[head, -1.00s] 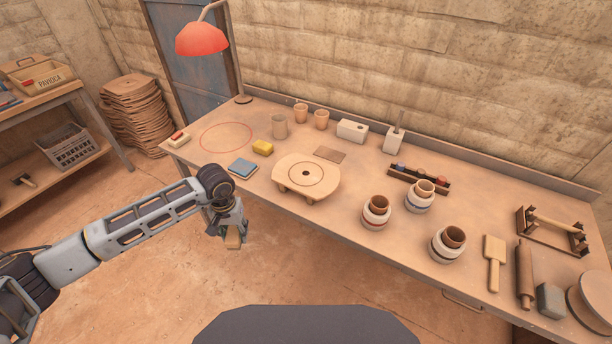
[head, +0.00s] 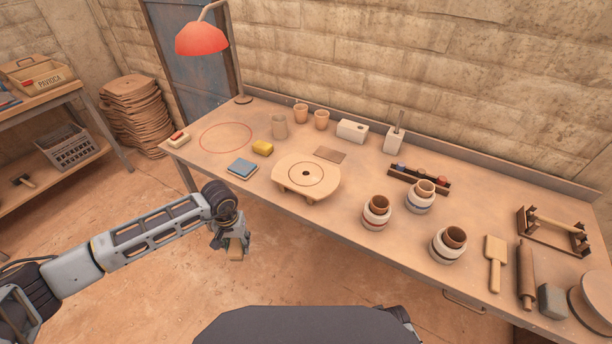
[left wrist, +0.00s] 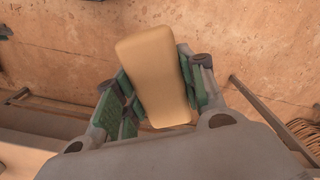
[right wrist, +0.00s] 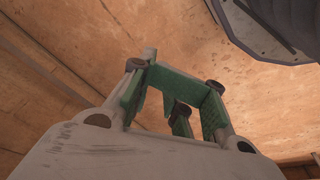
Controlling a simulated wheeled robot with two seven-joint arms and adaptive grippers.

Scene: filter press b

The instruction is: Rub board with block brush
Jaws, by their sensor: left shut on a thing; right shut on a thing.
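My left gripper (head: 234,244) is shut on a tan wooden-looking block, probably the block brush (head: 236,254). It hangs in front of the table, off its front edge. The block (left wrist: 156,75) fills the space between the green finger pads in the left wrist view; no bristles show. A round pale board (head: 290,166) stands on short feet on the table, beyond the left gripper and to its right. Which piece is the task's board is not certain.
On the table (head: 390,240) are a blue-grey pad (head: 242,168), a yellow sponge (head: 262,148), a brown flat piece (head: 330,154), a red-topped block (head: 179,139) and several jars. A red lamp (head: 201,38) overhangs the back left. Floor is open around the left gripper.

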